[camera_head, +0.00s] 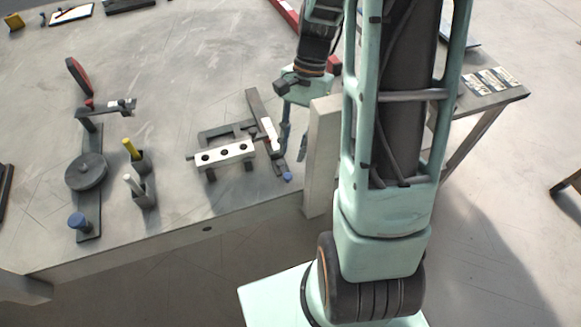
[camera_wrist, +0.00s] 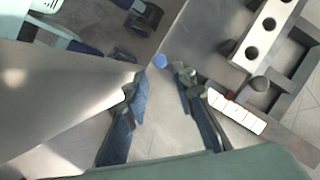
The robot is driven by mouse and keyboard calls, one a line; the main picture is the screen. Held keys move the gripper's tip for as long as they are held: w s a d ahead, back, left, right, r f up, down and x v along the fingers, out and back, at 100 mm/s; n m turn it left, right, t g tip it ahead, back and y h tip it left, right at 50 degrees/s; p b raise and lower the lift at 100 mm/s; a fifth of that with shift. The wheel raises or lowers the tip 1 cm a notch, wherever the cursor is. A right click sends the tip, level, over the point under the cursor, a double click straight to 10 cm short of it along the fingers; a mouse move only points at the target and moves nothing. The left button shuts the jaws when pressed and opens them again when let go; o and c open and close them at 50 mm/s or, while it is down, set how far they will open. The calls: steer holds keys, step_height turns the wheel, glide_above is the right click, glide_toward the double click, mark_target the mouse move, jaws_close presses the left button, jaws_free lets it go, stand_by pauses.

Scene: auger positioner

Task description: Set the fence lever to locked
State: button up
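A dark fixture with a white drilled block (camera_head: 225,154) stands near the table's front edge; the block also shows in the wrist view (camera_wrist: 264,30). To its right runs a long dark bar with a white label strip (camera_head: 270,128), also in the wrist view (camera_wrist: 237,111). A small blue knob (camera_head: 287,177) is at the bar's near end, also in the wrist view (camera_wrist: 159,61). It may belong to the fence lever; I cannot tell its setting. My gripper (camera_wrist: 162,84) is open and empty, pointing down just right of the bar. The knob appears beyond the fingertips, between their lines.
A pale upright block (camera_head: 321,155) stands close right of my gripper. On the left are a dark stand with a round disc (camera_head: 86,172), another blue knob (camera_head: 78,220), a red handle (camera_head: 78,76) and two cups with yellow (camera_head: 131,149) and white pegs. The mid-table is clear.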

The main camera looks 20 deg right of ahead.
mark_target(288, 175)
steer(key=x, duration=0.6)
steer(key=shift+f, duration=0.2)
jaws_close()
